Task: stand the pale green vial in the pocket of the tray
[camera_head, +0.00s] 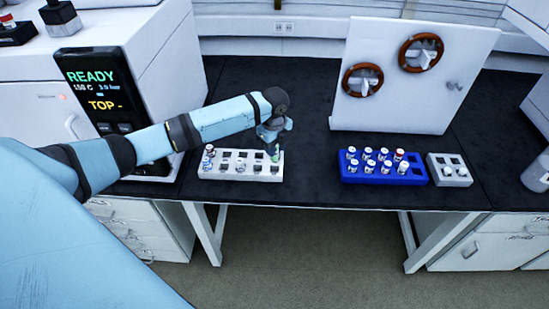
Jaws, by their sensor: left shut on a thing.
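My left gripper (273,146) points down over the right end of a long white tray (240,177). It is shut on the pale green vial (276,156), which is upright and small in view. The vial's lower end is at the tray's back right corner; I cannot tell whether it is inside a pocket or just above one. The tray has rows of dark square pockets, and a few vials stand at its left end, one with a red cap. My right gripper is not in view.
A blue rack (413,179) with several white-capped vials and one red-capped vial stands to the right, beside a small white block (462,181) with pockets. A white panel (355,112) with two brown rings stands behind. An instrument with a READY screen (92,85) is left. Dark bench between is clear.

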